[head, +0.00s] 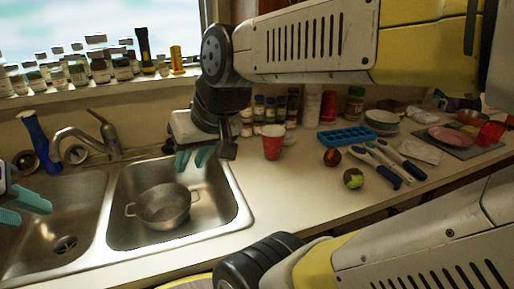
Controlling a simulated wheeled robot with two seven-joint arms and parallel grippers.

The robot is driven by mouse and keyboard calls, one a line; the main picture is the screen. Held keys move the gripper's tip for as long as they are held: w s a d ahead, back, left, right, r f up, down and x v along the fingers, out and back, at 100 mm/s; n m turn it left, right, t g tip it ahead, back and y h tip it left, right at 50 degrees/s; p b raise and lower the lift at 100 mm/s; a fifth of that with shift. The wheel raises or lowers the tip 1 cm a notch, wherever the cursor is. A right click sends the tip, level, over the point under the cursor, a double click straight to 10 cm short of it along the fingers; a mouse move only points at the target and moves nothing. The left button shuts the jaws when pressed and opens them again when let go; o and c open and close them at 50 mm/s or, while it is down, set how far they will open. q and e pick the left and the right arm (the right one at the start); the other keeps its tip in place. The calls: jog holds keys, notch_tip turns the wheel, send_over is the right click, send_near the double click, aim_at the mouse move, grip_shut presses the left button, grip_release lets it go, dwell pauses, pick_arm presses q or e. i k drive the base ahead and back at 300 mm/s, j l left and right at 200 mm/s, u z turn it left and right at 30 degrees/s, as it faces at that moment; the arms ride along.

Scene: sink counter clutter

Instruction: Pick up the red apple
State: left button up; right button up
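A small round red and dark fruit (332,157), which looks like the red apple, lies on the counter right of the red cup. My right gripper (193,160) hangs over the back of the right sink basin, well left of the fruit. Its teal fingers look apart with nothing between them. My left gripper (20,207) is at the left edge over the left basin, partly cut off by the frame. Its teal fingers look apart and empty.
A green and dark round item (353,179) lies close to the fruit. A red cup (273,142), blue tray (346,136) and blue-handled utensils (385,165) surround it. A metal pot (163,207) sits in the right basin.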

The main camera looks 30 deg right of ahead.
aim_at(332, 156)
jog(key=k+z, duration=0.1)
jog(key=z, duration=1.8)
jog(key=u, duration=1.7)
jog(key=z, duration=1.65)
jog(key=i+l+u, duration=0.1)
jog(key=l, duration=0.25)
jog(key=i+l, duration=0.3)
jog(key=i+l+u, duration=0.15)
jog(key=l, duration=0.35)
jog(key=i+l+u, duration=0.1)
jog(key=i+l, duration=0.15)
jog(key=l, duration=0.15)
